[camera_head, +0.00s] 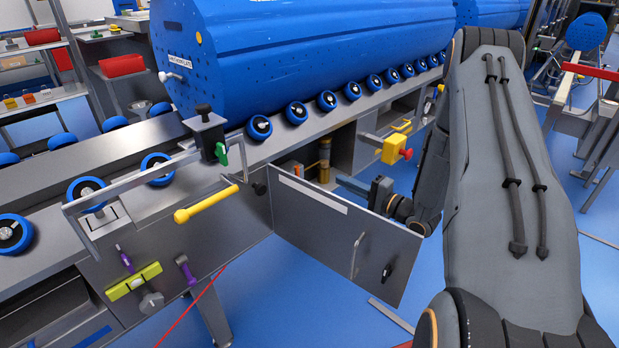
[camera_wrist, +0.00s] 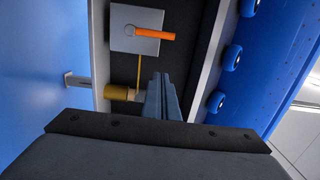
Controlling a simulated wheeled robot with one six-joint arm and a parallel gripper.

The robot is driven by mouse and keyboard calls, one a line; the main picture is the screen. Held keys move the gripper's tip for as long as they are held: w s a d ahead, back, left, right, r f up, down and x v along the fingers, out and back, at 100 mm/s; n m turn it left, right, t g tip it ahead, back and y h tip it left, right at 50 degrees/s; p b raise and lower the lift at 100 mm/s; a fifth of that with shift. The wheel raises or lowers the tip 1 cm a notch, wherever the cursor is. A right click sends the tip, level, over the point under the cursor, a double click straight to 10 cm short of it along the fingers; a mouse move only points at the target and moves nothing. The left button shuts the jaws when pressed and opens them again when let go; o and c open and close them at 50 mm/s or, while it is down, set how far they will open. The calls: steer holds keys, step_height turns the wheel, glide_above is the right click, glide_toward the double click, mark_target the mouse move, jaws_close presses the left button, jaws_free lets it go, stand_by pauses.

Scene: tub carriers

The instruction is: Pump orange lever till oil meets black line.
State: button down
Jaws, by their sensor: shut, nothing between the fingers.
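The orange lever (camera_wrist: 155,34) sticks out from a round pivot on a grey square block (camera_wrist: 120,40) inside an open cabinet. In the head view, a small orange patch (camera_head: 298,170) in the cabinet opening looks like the lever. An amber cylinder (camera_wrist: 117,92) stands beside the block, with a thin yellow line between them; it also shows in the head view (camera_head: 324,158). Oil level and black line cannot be made out. My gripper (camera_wrist: 160,76) is shut and empty, fingers pointing into the cabinet, apart from the lever. In the head view my gripper (camera_head: 340,181) is above the open door.
The grey cabinet door (camera_head: 335,228) stands open just in front of my gripper. A yellow box with a red button (camera_head: 396,149) is to the right of the opening. A yellow handle (camera_head: 206,204) juts out at left. Rollers and a large blue drum (camera_head: 290,60) are above.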

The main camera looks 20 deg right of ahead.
steer(key=shift+a, duration=0.1)
steer(key=w+a+b, duration=0.1)
steer(key=w+a, duration=0.6)
steer(key=a, duration=0.2)
stand_by(0.5)
stand_by(0.3)
